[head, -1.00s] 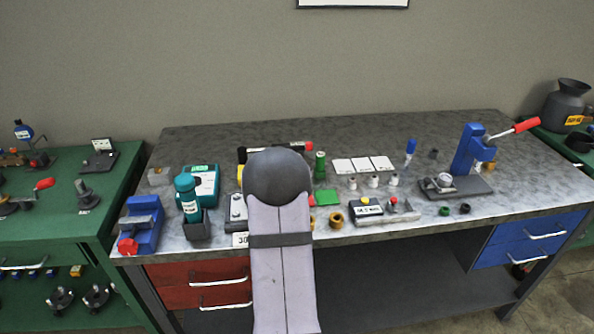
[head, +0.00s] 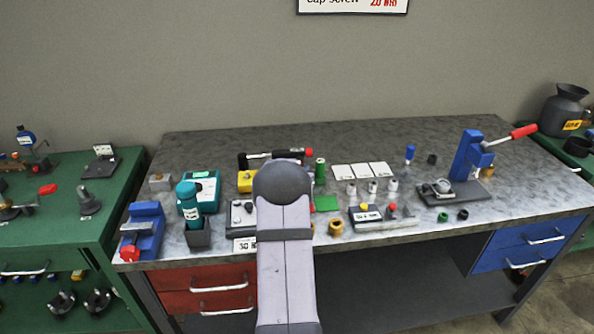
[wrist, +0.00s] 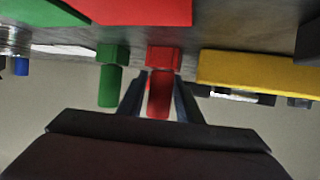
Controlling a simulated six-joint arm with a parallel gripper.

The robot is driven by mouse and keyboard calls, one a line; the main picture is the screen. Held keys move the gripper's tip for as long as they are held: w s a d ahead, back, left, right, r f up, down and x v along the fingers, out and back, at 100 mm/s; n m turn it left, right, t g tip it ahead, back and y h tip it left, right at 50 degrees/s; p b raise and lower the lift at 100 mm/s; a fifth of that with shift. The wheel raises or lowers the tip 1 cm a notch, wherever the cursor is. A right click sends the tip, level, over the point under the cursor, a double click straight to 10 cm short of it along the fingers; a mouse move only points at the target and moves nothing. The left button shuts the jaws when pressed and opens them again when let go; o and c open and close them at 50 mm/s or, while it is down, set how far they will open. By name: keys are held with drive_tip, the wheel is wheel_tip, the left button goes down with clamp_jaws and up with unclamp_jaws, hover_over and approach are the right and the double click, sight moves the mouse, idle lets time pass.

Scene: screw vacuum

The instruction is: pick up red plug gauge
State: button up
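In the wrist view the red plug gauge (wrist: 160,85) has a wider block-like end and a narrower rounded body. My gripper (wrist: 160,82) is open, with one dark finger on each side of the red body; I cannot tell whether either finger touches it. A green plug gauge (wrist: 110,76) is beside it at the left, outside the fingers. In the head view my arm hides the red gauge and the fingertips. The green gauge (head: 320,171) shows just right of my arm there.
The wrist view has a yellow block (wrist: 258,70) close on the right and a red pad (wrist: 140,10) above. In the head view, a black bar tool (head: 262,157) lies behind my arm. White cards (head: 362,171) and a blue press (head: 468,158) stand farther right.

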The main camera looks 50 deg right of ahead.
drive_tip(key=shift+x, duration=0.9)
clamp_jaws()
drive_tip(key=shift+r, duration=0.2)
